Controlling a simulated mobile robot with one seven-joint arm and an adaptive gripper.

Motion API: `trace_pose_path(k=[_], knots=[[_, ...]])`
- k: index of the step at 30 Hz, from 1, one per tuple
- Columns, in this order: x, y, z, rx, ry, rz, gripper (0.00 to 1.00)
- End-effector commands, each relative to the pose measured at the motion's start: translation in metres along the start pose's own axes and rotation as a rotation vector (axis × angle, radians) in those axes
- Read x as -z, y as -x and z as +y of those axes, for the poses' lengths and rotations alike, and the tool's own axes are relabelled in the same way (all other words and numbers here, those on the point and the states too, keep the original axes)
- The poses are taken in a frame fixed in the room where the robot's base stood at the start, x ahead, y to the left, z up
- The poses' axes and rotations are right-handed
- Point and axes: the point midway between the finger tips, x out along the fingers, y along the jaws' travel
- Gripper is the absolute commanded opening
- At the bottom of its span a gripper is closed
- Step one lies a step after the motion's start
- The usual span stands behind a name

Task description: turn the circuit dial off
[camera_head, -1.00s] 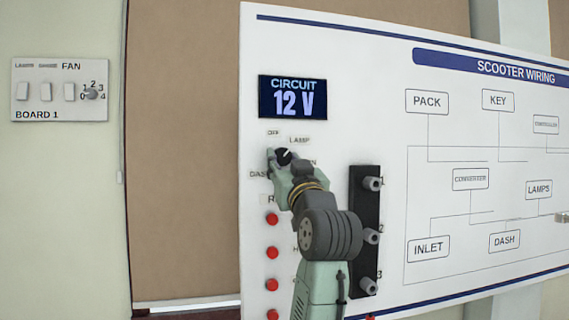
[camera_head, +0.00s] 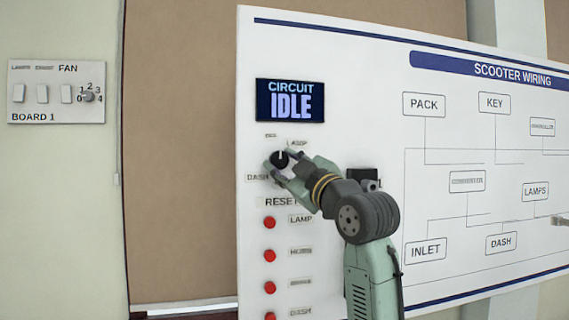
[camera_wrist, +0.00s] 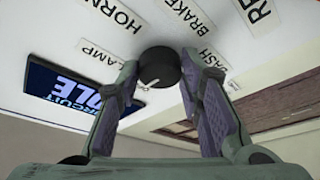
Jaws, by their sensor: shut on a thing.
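The circuit dial (camera_head: 281,159) is a round black knob with a white pointer mark, on the white board below the display. In the head view its pointer is roughly upward, towards the label at the top, which is blurred. My gripper (camera_head: 287,167) is shut on the dial from the lower right. In the wrist view the dial (camera_wrist: 159,68) sits between the two fingers of my gripper (camera_wrist: 158,80), with its mark on the near left side. The circuit display (camera_head: 290,101) reads IDLE; it also shows in the wrist view (camera_wrist: 78,95).
Red reset buttons (camera_head: 269,222) run down the board below the dial. A dark terminal block (camera_head: 363,180) is partly behind my arm. The wiring diagram fills the right side. A separate switch board (camera_head: 57,92) is on the left wall.

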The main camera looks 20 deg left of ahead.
Motion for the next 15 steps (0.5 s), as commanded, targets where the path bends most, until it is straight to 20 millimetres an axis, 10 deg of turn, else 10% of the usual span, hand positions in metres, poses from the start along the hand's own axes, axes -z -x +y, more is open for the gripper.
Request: trace_pose_path(k=[15], knots=[[0.0008, 0.0001, 0.0006, 0.021, 0.053, 0.001, 0.06]])
